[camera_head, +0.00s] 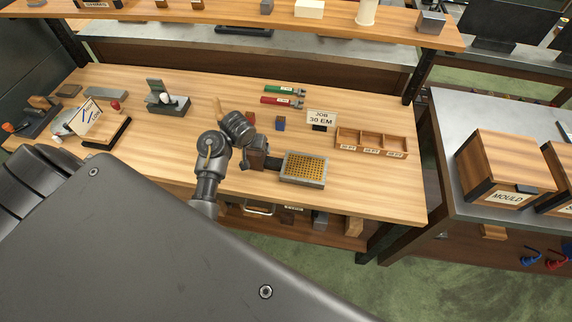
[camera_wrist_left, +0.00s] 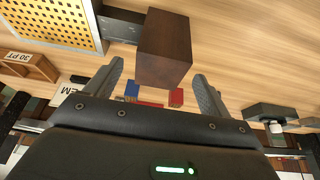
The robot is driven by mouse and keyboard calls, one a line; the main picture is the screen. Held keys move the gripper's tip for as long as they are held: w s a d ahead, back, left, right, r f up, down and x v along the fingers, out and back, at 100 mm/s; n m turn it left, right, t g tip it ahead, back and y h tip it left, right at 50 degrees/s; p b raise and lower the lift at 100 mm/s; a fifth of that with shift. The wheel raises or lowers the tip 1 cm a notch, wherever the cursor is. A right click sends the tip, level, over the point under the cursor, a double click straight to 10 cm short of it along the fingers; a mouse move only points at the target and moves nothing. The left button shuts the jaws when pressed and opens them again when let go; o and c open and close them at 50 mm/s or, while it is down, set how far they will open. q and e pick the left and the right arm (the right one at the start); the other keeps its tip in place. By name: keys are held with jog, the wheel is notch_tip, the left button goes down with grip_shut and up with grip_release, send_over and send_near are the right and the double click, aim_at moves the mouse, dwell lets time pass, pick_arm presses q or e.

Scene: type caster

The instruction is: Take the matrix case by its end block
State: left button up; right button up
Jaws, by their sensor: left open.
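The matrix case (camera_head: 303,169) is a grey frame with a brass-coloured grid, lying near the front edge of the bench. Its dark brown end block (camera_wrist_left: 165,45) sticks out on a short dark bar (camera_wrist_left: 121,25) from one side. In the left wrist view, the case's grid (camera_wrist_left: 52,20) fills the upper left corner. My left gripper (camera_wrist_left: 158,72) is open, its fingertips on either side of the block's near end, with visible gaps. In the head view my left gripper (camera_head: 250,143) is at the block and partly hides it. My right gripper is not in view.
A wooden three-compartment tray (camera_head: 371,142) and a "JOB 30 EM" card (camera_head: 321,118) stand right of and behind the case. Green (camera_head: 285,89) and red (camera_head: 283,101) tools and a small blue block (camera_head: 280,124) lie behind. A grey device (camera_head: 167,101) stands left.

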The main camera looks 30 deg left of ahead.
pick_arm(q)
jog(key=b+x, duration=0.1)
jog(key=x, duration=0.4)
jog(key=shift+s+f, duration=0.1)
jog(key=shift+s, duration=0.05)
jog(key=shift+c, duration=0.4)
jog(key=c, duration=1)
jog(key=shift+c, duration=0.4)
